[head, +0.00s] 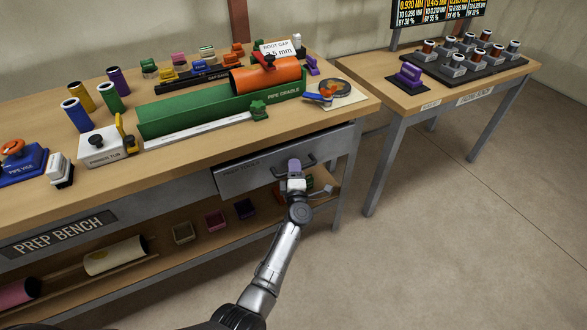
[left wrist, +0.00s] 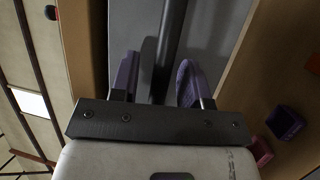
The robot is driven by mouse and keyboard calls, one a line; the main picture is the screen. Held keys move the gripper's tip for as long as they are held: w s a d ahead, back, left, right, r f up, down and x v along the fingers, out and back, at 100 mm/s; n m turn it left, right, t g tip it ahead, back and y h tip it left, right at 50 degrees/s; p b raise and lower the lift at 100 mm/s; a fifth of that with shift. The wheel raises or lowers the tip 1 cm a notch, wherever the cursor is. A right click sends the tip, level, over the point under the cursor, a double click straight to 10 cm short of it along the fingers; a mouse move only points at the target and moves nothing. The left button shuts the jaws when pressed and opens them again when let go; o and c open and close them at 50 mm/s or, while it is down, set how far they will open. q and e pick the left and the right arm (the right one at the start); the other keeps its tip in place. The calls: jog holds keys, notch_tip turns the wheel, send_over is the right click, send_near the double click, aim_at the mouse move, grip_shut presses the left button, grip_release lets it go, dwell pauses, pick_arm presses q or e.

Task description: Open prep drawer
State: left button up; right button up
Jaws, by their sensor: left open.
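The prep drawer (head: 245,175) is a grey front under the right end of the prep bench. It looks shut or nearly shut. Its dark bar handle (head: 309,159) is partly hidden by my left gripper (head: 295,168), which is at the drawer front. In the left wrist view, the handle (left wrist: 172,40) runs between the two purple fingers of my left gripper (left wrist: 158,80). The fingers are open, one on each side of the bar, with visible gaps. My right gripper is not in view.
The wooden prep bench top (head: 190,160) above holds a green pipe cradle (head: 170,115) with an orange pipe (head: 260,76). A lower shelf (head: 180,250) carries small coloured bins. A second table (head: 410,100) stands to the right. The floor (head: 430,260) in front is clear.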

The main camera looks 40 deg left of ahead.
pick_arm(q)
jog(key=shift+d, duration=0.1)
jog(key=shift+c, duration=0.4)
grip_shut()
